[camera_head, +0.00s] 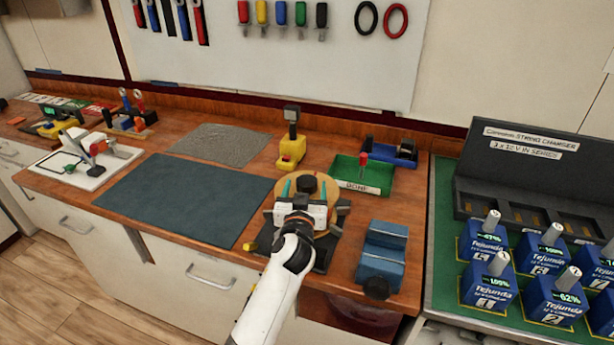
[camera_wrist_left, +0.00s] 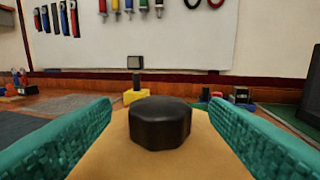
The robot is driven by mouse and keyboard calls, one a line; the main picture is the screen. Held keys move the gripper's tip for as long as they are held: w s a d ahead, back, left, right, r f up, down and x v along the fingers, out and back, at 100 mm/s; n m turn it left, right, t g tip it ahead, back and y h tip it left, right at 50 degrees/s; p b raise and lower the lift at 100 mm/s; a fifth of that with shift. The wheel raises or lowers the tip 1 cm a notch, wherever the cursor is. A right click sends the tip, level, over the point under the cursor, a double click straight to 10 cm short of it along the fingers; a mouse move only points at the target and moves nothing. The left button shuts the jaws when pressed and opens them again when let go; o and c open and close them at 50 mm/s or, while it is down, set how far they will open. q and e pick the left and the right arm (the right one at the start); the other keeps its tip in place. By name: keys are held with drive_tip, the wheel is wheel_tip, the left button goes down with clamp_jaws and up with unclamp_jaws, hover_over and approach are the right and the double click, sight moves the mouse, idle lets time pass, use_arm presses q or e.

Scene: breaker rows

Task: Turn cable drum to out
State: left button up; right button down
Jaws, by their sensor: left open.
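The cable drum (camera_head: 318,197) is a round tan wooden disc with a black faceted knob (camera_head: 306,184) on top. It stands on a dark base near the front of the wooden workbench. My left gripper (camera_head: 300,186) reaches over it from the front, with its teal fingers apart. In the left wrist view the black knob (camera_wrist_left: 160,121) sits between the two fingers, with a gap on each side. The tan disc (camera_wrist_left: 160,155) spreads below it. Any marking for the out position is hidden or too small to read. My right gripper is not in view.
A blue vise-like block (camera_head: 383,255) stands close to the right of the drum. A green bin (camera_head: 350,183) and a yellow device (camera_head: 291,152) stand behind. A dark mat (camera_head: 180,198) lies clear at left. Blue batteries (camera_head: 485,290) stand on a green surface at right.

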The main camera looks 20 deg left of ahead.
sight(308, 174)
use_arm(q)
drive_tip(key=w, duration=0.3)
drive_tip(key=shift+w+a, duration=0.25)
drive_tip(key=shift+a, duration=0.1)
drive_tip(key=shift+w+a, duration=0.1)
drive_tip(key=shift+w, duration=0.25)
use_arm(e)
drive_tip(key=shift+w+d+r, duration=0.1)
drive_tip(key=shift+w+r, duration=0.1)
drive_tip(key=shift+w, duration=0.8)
